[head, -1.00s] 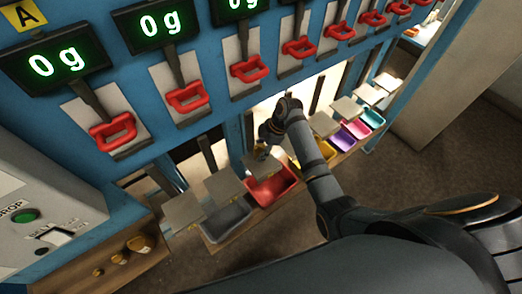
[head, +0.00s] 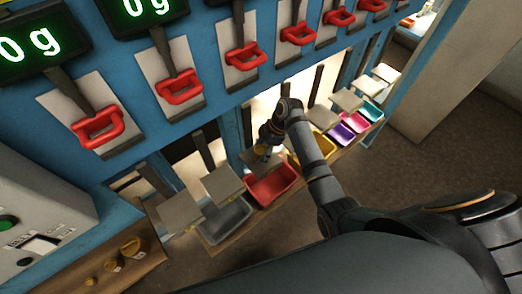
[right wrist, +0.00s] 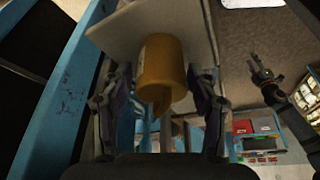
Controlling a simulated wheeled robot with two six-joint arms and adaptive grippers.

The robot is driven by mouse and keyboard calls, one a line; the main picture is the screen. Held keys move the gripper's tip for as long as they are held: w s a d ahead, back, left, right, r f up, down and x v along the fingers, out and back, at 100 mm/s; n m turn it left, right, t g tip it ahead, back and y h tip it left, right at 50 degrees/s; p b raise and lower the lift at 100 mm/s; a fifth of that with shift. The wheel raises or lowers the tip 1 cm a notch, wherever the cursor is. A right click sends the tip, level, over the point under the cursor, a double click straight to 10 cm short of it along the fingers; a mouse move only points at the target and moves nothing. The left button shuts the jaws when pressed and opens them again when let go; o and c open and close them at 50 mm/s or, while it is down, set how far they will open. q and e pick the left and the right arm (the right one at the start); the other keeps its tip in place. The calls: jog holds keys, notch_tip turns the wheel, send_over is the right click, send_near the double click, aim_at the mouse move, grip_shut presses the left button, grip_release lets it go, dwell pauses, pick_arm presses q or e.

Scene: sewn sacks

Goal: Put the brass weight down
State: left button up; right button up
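The brass weight (right wrist: 162,65) is a yellow cylinder with a narrower knob end towards the camera. In the right wrist view its far end meets the pale square plate (right wrist: 125,28); it appears to rest there. My right gripper (right wrist: 163,100) has a finger on each side of it, with a gap visible at the left finger, and looks open around it. In the head view the right gripper (head: 266,140) is over the plate above the red bin (head: 272,186), and the weight is mostly hidden. My left gripper (right wrist: 264,74) shows small in the right wrist view, its fingers apart.
Several red handles (head: 97,127) and green displays reading 0 g (head: 30,45) line the blue frame. More plates and coloured bins, such as a grey bin (head: 226,221), stand in the row. Several brass weights (head: 132,246) sit on a wooden shelf at lower left.

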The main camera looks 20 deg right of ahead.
jog(key=shift+o, duration=0.2)
jog(key=shift+a, duration=0.15)
jog(key=shift+r, duration=0.1)
jog(key=shift+w+d+r, duration=0.1)
jog(key=shift+d+r, duration=0.1)
jog(key=shift+r, duration=0.05)
pick_arm(q)
jog(key=f+b, duration=0.1)
jog(key=w+f+b, duration=0.1)
jog(key=shift+a+f+b, duration=0.1)
jog(key=shift+f+b, duration=0.2)
pick_arm(e)
jog(key=v, duration=1.1)
jog(key=shift+r, duration=0.35)
